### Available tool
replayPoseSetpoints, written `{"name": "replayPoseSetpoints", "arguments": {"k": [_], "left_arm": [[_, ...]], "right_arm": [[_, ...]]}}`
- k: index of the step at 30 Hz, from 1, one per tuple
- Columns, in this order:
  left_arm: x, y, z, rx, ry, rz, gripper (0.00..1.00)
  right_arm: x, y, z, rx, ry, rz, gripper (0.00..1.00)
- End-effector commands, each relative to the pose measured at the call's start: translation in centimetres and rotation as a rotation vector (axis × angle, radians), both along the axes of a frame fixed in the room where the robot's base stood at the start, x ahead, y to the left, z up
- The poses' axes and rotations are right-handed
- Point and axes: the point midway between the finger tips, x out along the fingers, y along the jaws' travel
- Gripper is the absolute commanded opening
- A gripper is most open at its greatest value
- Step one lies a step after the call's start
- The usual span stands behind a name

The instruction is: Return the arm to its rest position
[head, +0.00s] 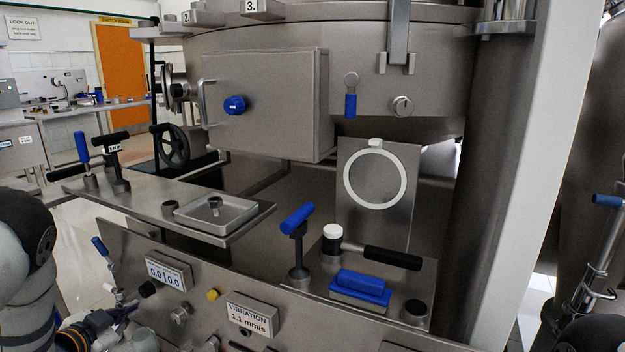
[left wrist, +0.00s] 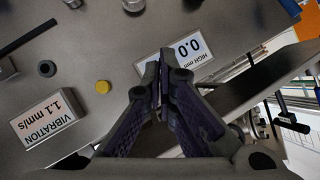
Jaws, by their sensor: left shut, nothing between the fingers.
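My left gripper (left wrist: 160,88) is shut and empty. In the left wrist view its dark fingers meet in front of the steel control panel, near the display reading 0.0 (left wrist: 188,52). In the head view the left arm comes in at the lower left, and the gripper (head: 128,316) is low by the panel's left end, below the twin display (head: 169,273). It is partly cut off by the bottom edge. I cannot tell whether the fingertips touch the panel. My right gripper does not show.
The panel also carries a vibration display (head: 251,317) and a yellow button (head: 213,295). Behind it are a steel tray (head: 240,228), a blue T-handle (head: 298,218), a blue block (head: 361,286) and a black-handled mallet (head: 392,257). A blue-handled valve (head: 100,246) stands near the left arm.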

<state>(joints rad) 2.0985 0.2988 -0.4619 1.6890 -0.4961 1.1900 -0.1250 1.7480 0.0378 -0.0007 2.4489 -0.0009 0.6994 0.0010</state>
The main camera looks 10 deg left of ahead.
Motion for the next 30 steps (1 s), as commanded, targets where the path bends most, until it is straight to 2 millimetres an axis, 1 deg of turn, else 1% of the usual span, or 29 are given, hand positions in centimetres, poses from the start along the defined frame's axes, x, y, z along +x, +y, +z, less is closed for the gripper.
{"name": "replayPoseSetpoints", "arguments": {"k": [1, 2, 3, 5, 6, 7, 8, 9, 11, 12, 15, 16, 18, 21, 23, 30], "left_arm": [[-2.8, -2.1, -3.3, -0.067, 0.106, 0.054, 0.00], [-4.7, -3.4, -5.3, -0.104, 0.174, 0.088, 0.00], [-7.4, -5.0, -7.8, -0.147, 0.265, 0.133, 0.00], [-11.9, -7.6, -10.9, -0.206, 0.402, 0.195, 0.00], [-15.1, -9.3, -12.6, -0.238, 0.496, 0.234, 0.00], [-17.6, -10.6, -13.6, -0.259, 0.566, 0.264, 0.00], [-20.2, -11.8, -14.5, -0.278, 0.637, 0.292, 0.00], [-23.7, -13.5, -15.4, -0.301, 0.732, 0.328, 0.00], [-29.0, -15.9, -16.0, -0.324, 0.872, 0.378, 0.00], [-32.4, -17.3, -16.1, -0.333, 0.959, 0.408, 0.00], [-39.4, -19.9, -15.3, -0.342, 1.144, 0.470, 0.00], [-41.0, -20.4, -14.9, -0.340, 1.188, 0.484, 0.00], [-43.8, -21.4, -14.1, -0.337, 1.264, 0.508, 0.00], [-45.8, -22.0, -13.5, -0.334, 1.317, 0.526, 0.00], [-46.1, -22.1, -13.4, -0.333, 1.326, 0.529, 0.00], [-46.0, -22.0, -13.4, -0.333, 1.324, 0.527, 0.00]], "right_arm": [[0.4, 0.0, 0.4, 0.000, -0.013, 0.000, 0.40], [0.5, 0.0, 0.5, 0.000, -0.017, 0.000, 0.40], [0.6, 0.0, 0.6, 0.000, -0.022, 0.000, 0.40], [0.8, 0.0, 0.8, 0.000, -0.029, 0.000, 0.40], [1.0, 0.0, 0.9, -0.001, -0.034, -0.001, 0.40], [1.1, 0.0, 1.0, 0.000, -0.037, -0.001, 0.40], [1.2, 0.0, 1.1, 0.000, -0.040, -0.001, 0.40], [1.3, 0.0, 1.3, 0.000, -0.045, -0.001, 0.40], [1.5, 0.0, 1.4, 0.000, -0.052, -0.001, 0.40], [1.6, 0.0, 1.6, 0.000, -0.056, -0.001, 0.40], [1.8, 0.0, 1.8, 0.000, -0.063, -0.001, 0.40], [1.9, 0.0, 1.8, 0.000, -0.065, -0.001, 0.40], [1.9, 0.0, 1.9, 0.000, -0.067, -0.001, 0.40], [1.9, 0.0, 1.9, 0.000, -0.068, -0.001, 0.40], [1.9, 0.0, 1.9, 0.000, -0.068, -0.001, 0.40], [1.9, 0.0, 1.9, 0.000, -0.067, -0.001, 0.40]]}}
